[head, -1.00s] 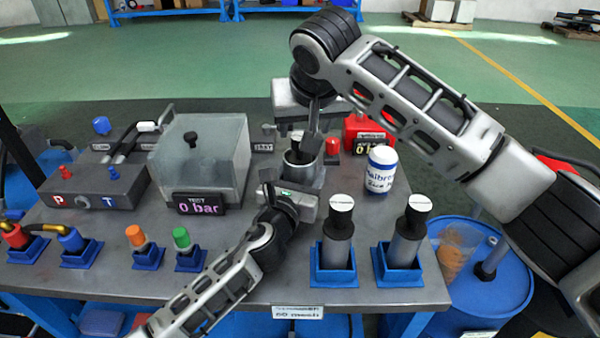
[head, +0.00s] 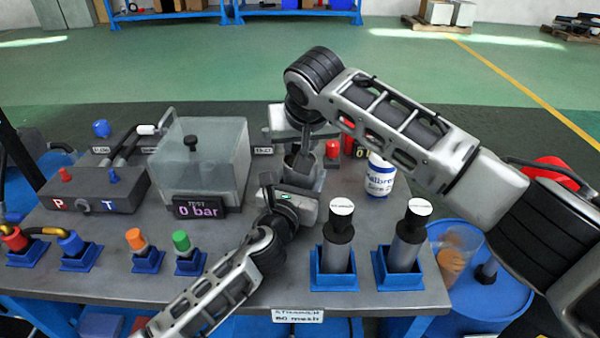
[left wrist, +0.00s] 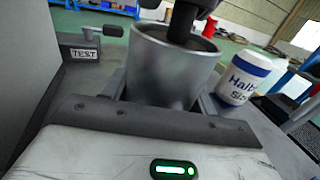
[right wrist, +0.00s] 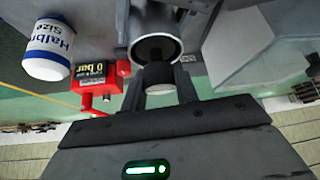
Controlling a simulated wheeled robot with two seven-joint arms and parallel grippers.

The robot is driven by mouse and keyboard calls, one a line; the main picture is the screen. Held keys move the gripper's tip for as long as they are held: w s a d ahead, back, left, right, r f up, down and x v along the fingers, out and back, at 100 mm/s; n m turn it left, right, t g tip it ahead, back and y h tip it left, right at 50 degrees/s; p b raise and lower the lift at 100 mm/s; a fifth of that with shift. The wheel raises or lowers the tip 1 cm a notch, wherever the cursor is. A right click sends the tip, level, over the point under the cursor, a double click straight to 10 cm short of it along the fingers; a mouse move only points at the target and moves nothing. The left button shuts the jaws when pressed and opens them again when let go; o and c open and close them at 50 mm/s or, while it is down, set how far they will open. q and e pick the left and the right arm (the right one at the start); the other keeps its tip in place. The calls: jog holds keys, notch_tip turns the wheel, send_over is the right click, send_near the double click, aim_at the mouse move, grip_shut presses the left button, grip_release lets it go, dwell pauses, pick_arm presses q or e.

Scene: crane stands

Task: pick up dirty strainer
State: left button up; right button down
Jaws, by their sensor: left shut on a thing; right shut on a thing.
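A grey metal cup-like housing (head: 316,176) stands at the middle of the bench. My left gripper (head: 300,186) is shut on it from the near side; the left wrist view shows the housing (left wrist: 172,68) between its fingers. My right gripper (head: 303,158) reaches down to its mouth and is shut on a dark cylinder with a grey end, seemingly the strainer (right wrist: 158,76). The left wrist view shows the dark cylinder (left wrist: 190,30) at the housing's open top. How deep it sits, and any dirt on it, I cannot tell.
Two black-capped cylinders (head: 339,225) (head: 411,225) stand in blue holders at front right. A white-and-blue jar (head: 380,180) and a red gauge (head: 352,135) stand close right of the housing. A clear box (head: 212,160) is to the left. A blue drum (head: 500,300) is beyond the right edge.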

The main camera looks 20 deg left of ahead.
notch_tip(320, 180, up, 18)
dwell(0.5)
pick_arm(q)
jog(key=o, duration=1.2)
